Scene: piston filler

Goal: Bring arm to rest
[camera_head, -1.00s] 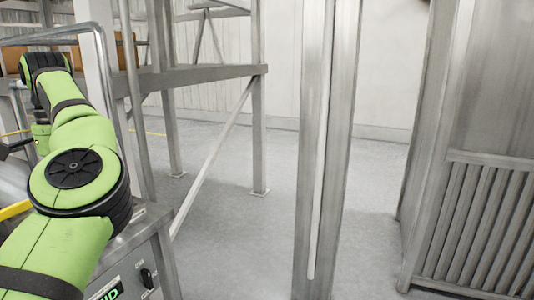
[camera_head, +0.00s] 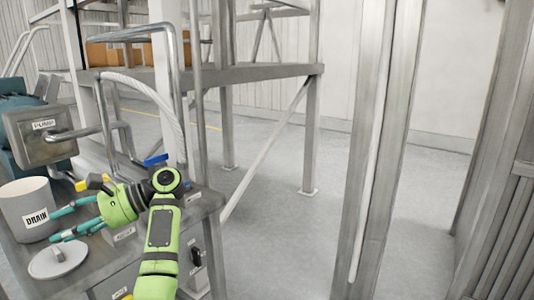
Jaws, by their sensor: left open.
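My left arm, green with dark bands, comes up from the bottom and bends left over a metal bench. Its left gripper (camera_head: 54,226) has teal fingers spread apart with nothing between them. The fingers point left towards a light grey container labelled DRAIN (camera_head: 22,198). The tips are close to the container's right side; I cannot tell whether they touch it. A round grey lid with a knob (camera_head: 58,262) lies on the bench just below the lower finger. My right gripper is not in view.
A blue handle (camera_head: 155,160) and metal tubes rise beyond the arm. A steel post (camera_head: 373,170) stands right of centre, with open floor (camera_head: 270,230) between it and the bench.

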